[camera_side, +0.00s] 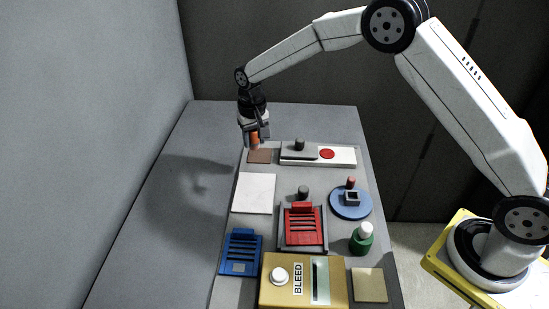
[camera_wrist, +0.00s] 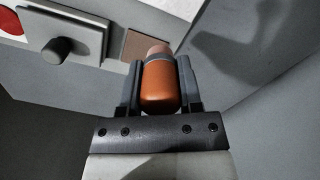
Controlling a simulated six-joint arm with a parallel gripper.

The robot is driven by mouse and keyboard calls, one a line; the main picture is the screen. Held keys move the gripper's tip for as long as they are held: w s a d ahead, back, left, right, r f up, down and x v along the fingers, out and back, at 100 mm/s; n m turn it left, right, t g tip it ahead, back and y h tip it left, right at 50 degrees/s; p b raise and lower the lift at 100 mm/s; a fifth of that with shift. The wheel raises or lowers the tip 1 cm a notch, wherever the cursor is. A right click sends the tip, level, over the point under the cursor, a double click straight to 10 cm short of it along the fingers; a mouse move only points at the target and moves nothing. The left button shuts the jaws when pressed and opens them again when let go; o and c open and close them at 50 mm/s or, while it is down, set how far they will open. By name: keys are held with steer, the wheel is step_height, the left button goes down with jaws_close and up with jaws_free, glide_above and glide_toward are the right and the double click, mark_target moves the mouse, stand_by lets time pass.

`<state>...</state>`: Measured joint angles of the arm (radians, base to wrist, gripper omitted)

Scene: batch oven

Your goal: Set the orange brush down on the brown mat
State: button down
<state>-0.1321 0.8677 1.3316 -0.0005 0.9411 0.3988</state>
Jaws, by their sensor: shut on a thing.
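The orange brush (camera_side: 255,139) is held upright between the fingers of my gripper (camera_side: 257,132) at the far end of the table. In the wrist view, the brush (camera_wrist: 161,85) shows an orange body with a paler pinkish end, and the gripper's dark fingers (camera_wrist: 161,88) are shut on its two sides. The brown mat (camera_side: 260,156) lies just below the brush in the side view. Part of the mat (camera_wrist: 143,47) also shows beside the brush's far end in the wrist view. I cannot tell whether the brush touches the mat.
A white panel with a grey slider, dark knob (camera_side: 300,145) and red disc (camera_side: 327,154) is close to the mat's right. A white square (camera_side: 254,194), red rack (camera_side: 303,225), blue turntable (camera_side: 351,202), green bottle (camera_side: 362,240) and yellow BLEED box (camera_side: 290,292) stand nearer. The table's left side is bare.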

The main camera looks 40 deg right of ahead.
steer(key=m, duration=0.1)
glide_above(260, 155)
steer(key=shift+f, duration=0.3)
steer(key=shift+f, duration=0.15)
steer(key=shift+f, duration=3.25)
steer(key=shift+f, duration=0.6)
steer(key=shift+c, duration=1)
jaws_free()
step_height(260, 155, up, 8)
